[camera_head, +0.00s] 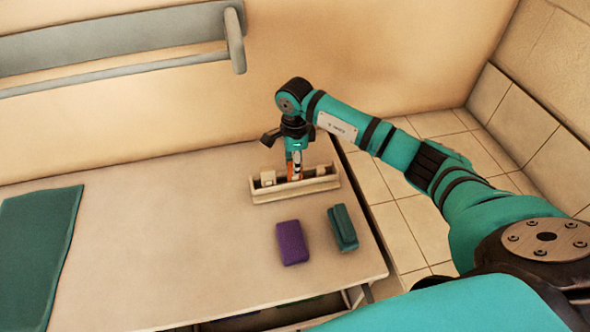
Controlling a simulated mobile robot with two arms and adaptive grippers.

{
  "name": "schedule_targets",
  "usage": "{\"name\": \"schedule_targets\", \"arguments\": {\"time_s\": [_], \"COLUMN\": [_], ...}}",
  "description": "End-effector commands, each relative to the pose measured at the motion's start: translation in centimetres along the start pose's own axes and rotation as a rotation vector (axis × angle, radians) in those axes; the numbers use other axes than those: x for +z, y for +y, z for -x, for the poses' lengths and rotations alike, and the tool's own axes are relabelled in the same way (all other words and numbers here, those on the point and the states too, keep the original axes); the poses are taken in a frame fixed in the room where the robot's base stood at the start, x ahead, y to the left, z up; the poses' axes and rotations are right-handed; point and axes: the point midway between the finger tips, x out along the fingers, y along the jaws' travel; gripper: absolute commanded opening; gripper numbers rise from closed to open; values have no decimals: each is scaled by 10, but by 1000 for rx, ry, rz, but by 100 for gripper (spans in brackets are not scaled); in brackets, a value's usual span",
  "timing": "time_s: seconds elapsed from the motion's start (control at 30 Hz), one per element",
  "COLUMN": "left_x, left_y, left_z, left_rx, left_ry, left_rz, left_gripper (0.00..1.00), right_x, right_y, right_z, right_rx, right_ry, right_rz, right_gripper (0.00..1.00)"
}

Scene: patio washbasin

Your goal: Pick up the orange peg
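The orange peg (291,178) shows as a small orange patch at the cream tray (296,195) near the back right of the table. My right gripper (295,168) points down over the tray, right at the peg. Its fingers partly hide the peg. The view is too small to tell whether the fingers are closed on it or only around it. My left gripper is not in view.
A cream block (267,178) stands in the tray's left end. A purple block (292,243) and a teal block (343,228) lie in front of the tray on the table (170,240). A green mat (35,255) lies at left. A grey rail (120,72) is on the wall.

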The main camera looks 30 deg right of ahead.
Motion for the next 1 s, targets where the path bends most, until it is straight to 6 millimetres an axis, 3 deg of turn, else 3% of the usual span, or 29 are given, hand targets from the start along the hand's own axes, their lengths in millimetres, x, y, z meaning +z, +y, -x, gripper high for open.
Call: {"name": "schedule_targets", "arguments": {"time_s": [0.03,0.1,0.37,0.8,1.0], "left_x": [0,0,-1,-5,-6], "left_y": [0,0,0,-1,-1], "left_z": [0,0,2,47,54], "left_rx": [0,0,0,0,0], "left_ry": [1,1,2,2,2], "left_rz": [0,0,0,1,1], "left_gripper": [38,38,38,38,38], "right_x": [0,0,0,0,0], "right_y": [0,0,0,-1,0], "right_z": [0,0,3,83,100], "right_rx": [0,0,-1,-2,-1], "right_ry": [0,0,0,1,0], "right_rz": [0,0,0,0,0], "right_gripper": [13,4,3,3,3]}}
